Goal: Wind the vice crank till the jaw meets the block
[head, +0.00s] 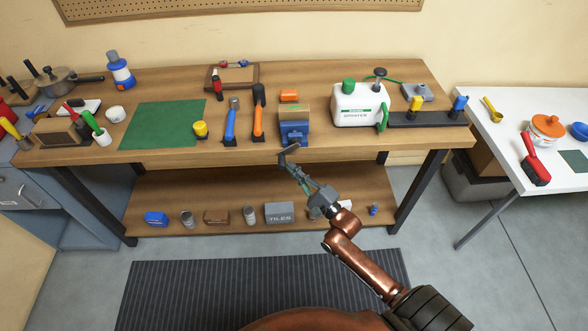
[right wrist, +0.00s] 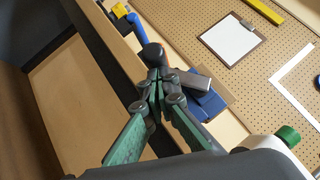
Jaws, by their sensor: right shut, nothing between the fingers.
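The blue vice (head: 294,132) stands at the front edge of the wooden workbench, with a tan wooden block (head: 293,112) at its top. A dark grey crank (head: 291,149) sticks out in front of the vice. My right gripper (head: 287,163) is shut and empty, with its tips right at the crank; I cannot tell whether they touch. In the right wrist view the closed fingers (right wrist: 156,88) lie against or just behind the crank's dark round knob (right wrist: 152,55). The blue vice (right wrist: 208,104) is partly hidden behind them. The gap between jaw and block cannot be made out. My left gripper is not in view.
Orange-handled (head: 259,113) and blue-handled tools (head: 231,122) stand left of the vice. A white canister (head: 358,106) stands to its right. A green mat (head: 165,128) lies further left. A lower shelf (head: 180,190) holds boxes and cans below my right arm.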

